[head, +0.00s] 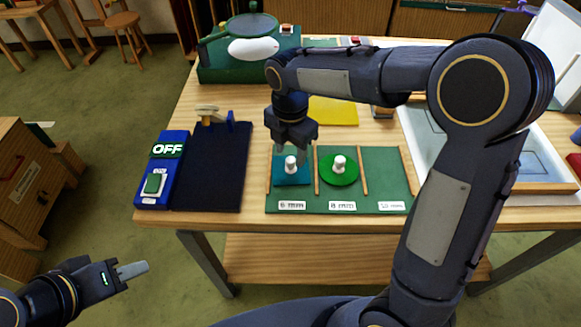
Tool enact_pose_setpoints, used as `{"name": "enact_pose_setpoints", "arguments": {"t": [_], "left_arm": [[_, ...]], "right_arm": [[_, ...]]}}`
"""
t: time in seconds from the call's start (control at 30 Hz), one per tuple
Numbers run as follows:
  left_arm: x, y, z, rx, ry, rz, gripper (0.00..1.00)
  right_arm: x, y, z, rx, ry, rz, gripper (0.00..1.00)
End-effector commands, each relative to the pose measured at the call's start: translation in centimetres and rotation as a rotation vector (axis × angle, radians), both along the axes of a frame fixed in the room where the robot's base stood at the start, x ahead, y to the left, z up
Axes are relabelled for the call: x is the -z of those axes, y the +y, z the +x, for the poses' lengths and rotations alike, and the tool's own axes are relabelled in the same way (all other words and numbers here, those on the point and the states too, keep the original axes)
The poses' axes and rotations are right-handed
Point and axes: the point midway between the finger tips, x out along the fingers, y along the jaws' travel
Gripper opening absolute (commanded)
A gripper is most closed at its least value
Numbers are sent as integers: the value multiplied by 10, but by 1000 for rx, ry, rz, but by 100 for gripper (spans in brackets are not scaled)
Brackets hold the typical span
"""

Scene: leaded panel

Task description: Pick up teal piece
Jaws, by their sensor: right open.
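The teal piece (290,178) is a flat square with a white knob on top. It lies in the left section of a green tray (395,185) with wooden dividers. My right gripper (291,150) is open, pointing down just above the teal piece near its knob. Whether the fingers touch the knob I cannot tell. My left gripper (132,270) is low at the left, away from the table, and its opening is not clear.
A green round piece (339,173) with a white knob lies in the tray's middle section. A dark mat (217,170) and a blue switch box (160,170) reading OFF are at left. A yellow sheet (334,111) and a green machine (235,66) are behind. A framed panel (425,140) lies at right.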

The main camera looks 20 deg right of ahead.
Motion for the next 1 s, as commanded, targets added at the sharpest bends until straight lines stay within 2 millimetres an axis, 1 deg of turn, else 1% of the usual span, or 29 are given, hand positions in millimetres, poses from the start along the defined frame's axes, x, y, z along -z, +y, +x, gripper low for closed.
{"name": "enact_pose_setpoints", "arguments": {"t": [0.1, 0.23, 0.33, 0.53, 0.83, 0.87, 1.0], "left_arm": [[-4, 0, 0, 0, 0, 0, 36], [-4, 0, 0, 0, 0, 0, 36], [-4, 0, 0, 0, 0, 0, 36], [-4, 0, 0, 0, 0, 0, 36], [-4, 0, 0, 0, 0, 0, 36], [-4, 0, 0, 0, 0, 0, 36], [-4, 0, 0, 0, 0, 0, 36]], "right_arm": [[19, 0, -1, 0, 5, -2, 47], [35, 0, 0, 2, 3, -1, 47], [40, 0, 0, 2, 1, 0, 47], [40, 0, 0, 3, 1, 1, 47], [40, 0, 0, 3, 1, 1, 8], [40, 0, 0, 3, 1, 1, 5], [40, 0, 0, 3, 0, 1, 5]]}}
